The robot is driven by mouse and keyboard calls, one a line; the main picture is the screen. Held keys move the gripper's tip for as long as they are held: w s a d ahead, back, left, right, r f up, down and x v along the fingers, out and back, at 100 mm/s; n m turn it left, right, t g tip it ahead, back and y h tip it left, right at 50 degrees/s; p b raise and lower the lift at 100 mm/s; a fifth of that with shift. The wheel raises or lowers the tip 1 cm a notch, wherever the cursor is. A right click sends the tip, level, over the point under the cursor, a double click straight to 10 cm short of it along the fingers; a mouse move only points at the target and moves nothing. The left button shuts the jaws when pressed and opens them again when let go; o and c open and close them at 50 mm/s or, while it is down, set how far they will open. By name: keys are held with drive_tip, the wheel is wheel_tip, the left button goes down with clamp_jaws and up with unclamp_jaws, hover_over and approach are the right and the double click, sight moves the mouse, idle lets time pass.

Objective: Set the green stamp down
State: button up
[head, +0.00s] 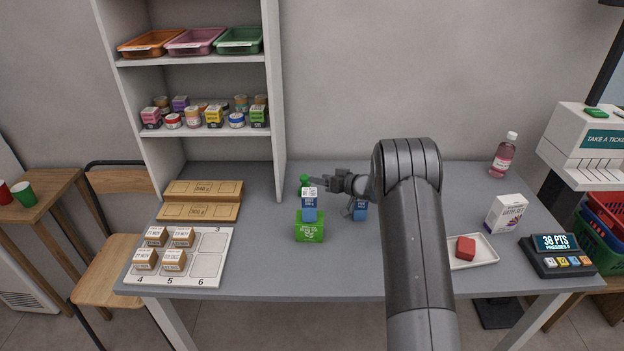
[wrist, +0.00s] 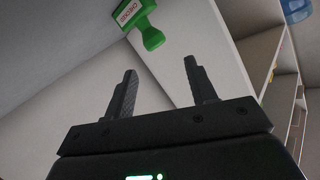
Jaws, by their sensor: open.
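The green stamp (head: 304,183) stands on the grey counter (head: 262,250), left of my gripper (head: 320,182) in the head view. In the wrist view the stamp (wrist: 150,38) shows a round green knob and a green base with a white label with red lettering. My gripper (wrist: 161,70) is open, with nothing between its fingers. The stamp lies beyond the fingertips, with a visible gap to them.
Another blue item (head: 360,210) is under my wrist. Brown cartons (head: 200,211) lie left. A white tray (head: 482,256) holds a red block. The counter's front left-centre is clear.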

drive_tip(key=s+d+r+m+t+h, duration=0.1)
drive_tip(key=s+d+r+t+h, duration=0.15)
drive_tip(key=d+r, duration=0.4)
drive_tip(key=s+d+r+m+t+h, duration=0.1)
drive_tip(key=s+d+r+h, duration=0.15)
drive_tip(key=r, duration=0.65)
drive_tip(key=s+d+r+m+h, duration=0.3)
drive_tip(key=s+d+r+h, duration=0.35)
drive_tip(key=s+r, duration=0.4)
drive_tip(key=s+a+f+g, duration=0.1)
drive_tip(key=s+g, duration=0.1)
drive_tip(key=s, duration=1)
drive_tip(key=s+a+f+g, duration=0.1)
drive_tip(key=s+g, duration=0.2)
drive_tip(key=s, duration=0.9)
drive_tip(key=s+a+f+m+g, duration=0.1)
drive_tip(key=s+f+g, duration=0.1)
drive_tip(key=s, duration=1.1)
drive_tip(key=shift+a, duration=0.35)
